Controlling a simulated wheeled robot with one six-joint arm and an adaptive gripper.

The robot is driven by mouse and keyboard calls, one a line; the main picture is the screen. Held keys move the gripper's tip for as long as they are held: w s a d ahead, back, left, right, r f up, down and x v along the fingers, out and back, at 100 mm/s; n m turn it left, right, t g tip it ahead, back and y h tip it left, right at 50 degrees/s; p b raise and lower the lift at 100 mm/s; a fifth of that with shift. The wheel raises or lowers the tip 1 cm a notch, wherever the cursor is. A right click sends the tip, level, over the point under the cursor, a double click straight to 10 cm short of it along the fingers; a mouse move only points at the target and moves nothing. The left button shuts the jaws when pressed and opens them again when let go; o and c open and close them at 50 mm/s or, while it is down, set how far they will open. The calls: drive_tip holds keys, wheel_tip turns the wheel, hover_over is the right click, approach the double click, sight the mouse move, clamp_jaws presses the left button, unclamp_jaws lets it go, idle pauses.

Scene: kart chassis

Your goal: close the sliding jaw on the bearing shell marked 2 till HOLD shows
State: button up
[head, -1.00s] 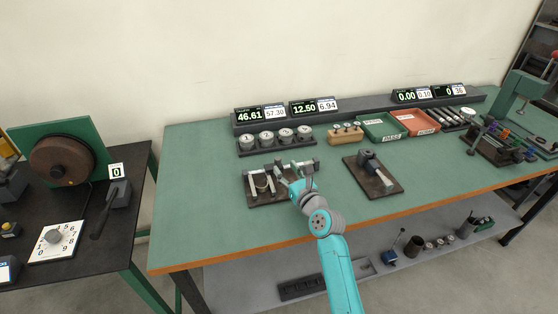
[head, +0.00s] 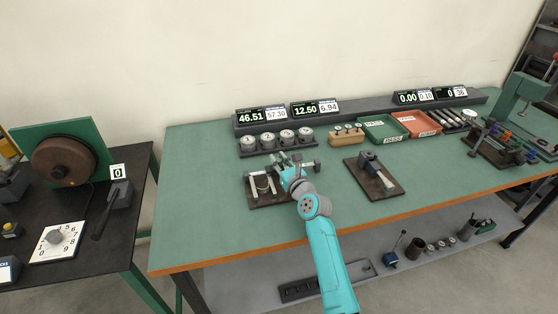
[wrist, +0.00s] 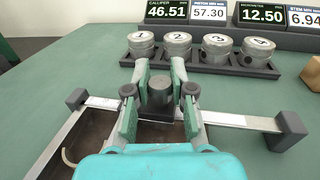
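The caliper fixture (head: 284,204) lies on the bench on a dark plate; its pale beam (wrist: 225,119) crosses the wrist view. A dark round knob (wrist: 160,96) on a block stands at the beam, likely on the sliding jaw. My gripper (wrist: 161,72) straddles it, one finger on each side, with narrow gaps showing; contact is unclear. A pale curved shell (head: 263,187) sits at the fixture's left; part of it shows at the lower left of the wrist view (wrist: 68,158). No number is legible on it. The caliper display (wrist: 168,10) reads 46.51; no HOLD is visible.
A rack of numbered round pieces (head: 277,149) stands just behind the fixture. A second fixture (head: 374,178) is to the right. Green (head: 381,128) and red (head: 416,123) trays lie further back right. The bench front is clear.

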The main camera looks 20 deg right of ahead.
clamp_jaws()
drive_tip(key=o, duration=0.9)
unclamp_jaws()
drive_tip(key=s, duration=0.4)
drive_tip(key=s+d, duration=0.1)
drive_tip(key=s, duration=0.3)
drive_tip(key=s+d, duration=0.1)
drive_tip(key=s, duration=0.2)
drive_tip(key=shift+s+d, duration=0.1)
drive_tip(key=shift+s, duration=0.3)
